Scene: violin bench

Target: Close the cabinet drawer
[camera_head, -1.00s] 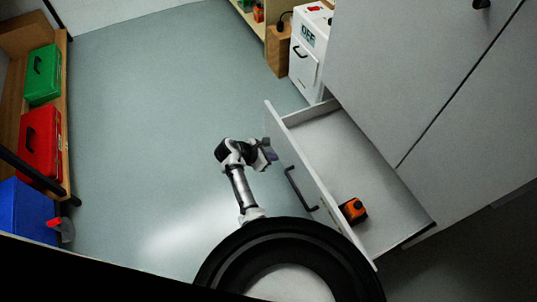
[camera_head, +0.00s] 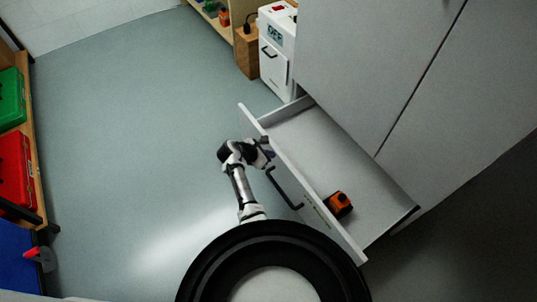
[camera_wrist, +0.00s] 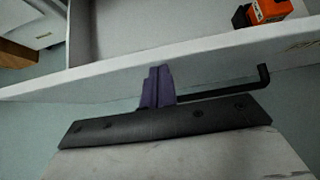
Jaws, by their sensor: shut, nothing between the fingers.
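The cabinet drawer (camera_head: 348,165) is pulled out of the grey cabinet (camera_head: 365,65), its front panel (camera_head: 322,208) facing my arm. A dark bar handle (camera_head: 284,190) runs along the front panel. My gripper (camera_head: 268,146) is shut and empty at the outer face of the panel, beyond the upper end of the handle. In the wrist view the shut purple fingers (camera_wrist: 157,88) point at the panel (camera_wrist: 215,50), with the handle (camera_wrist: 225,88) just to their right. I cannot tell whether the fingertips touch the panel.
An orange and black object (camera_head: 339,204) lies inside the drawer. A white appliance with a display (camera_head: 277,50) stands by the cabinet. Green (camera_head: 10,98) and red (camera_head: 14,168) boxes sit on a shelf at the left. The floor left of my arm is clear.

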